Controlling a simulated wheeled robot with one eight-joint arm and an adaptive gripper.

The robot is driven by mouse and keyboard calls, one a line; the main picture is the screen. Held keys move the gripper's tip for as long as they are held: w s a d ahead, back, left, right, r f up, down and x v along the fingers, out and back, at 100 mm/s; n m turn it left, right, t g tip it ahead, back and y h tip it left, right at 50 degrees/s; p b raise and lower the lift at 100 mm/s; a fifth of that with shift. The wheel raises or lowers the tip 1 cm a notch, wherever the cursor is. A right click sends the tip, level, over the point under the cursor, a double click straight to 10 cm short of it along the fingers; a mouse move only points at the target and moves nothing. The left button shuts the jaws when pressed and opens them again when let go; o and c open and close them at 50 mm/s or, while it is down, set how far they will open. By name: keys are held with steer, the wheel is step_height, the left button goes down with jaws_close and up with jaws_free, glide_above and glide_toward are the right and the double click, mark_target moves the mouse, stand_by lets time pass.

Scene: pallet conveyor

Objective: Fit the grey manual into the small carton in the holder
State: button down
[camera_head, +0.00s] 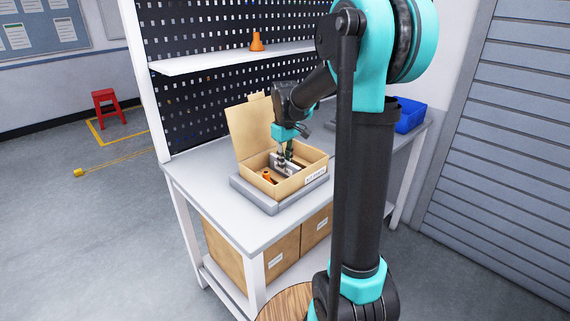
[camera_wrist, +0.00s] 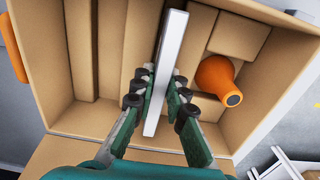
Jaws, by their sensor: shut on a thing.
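The small open carton (camera_head: 300,182) sits in the low grey holder (camera_head: 262,199) on the table, its flap standing up at the back left. In the wrist view the carton (camera_wrist: 285,75) shows cardboard strips and blocks inside and an orange tool (camera_wrist: 215,75) with a dark end lying to the right. My gripper (camera_head: 285,157) points down into the carton. In the wrist view my gripper (camera_wrist: 160,85) is shut on the grey manual (camera_wrist: 166,70), a thin slab seen edge-on and slightly tilted in the picture. Whether its lower edge touches the carton floor is hidden.
A perforated panel with a white shelf (camera_head: 225,61) stands behind the table, with an orange object (camera_head: 257,42) on the shelf. A blue bin (camera_head: 410,115) is at the table's far right. Larger cartons (camera_head: 283,251) stand below the tabletop. The table's front left (camera_head: 207,192) is clear.

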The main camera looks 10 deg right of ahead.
steer(key=shift+f, duration=0.2)
steer(key=c, duration=1.5)
jaws_free()
steer(key=shift+c, duration=0.2)
step_height(320, 180, up, 12)
steer(key=shift+r, duration=0.25)
steer(key=shift+s, duration=0.15)
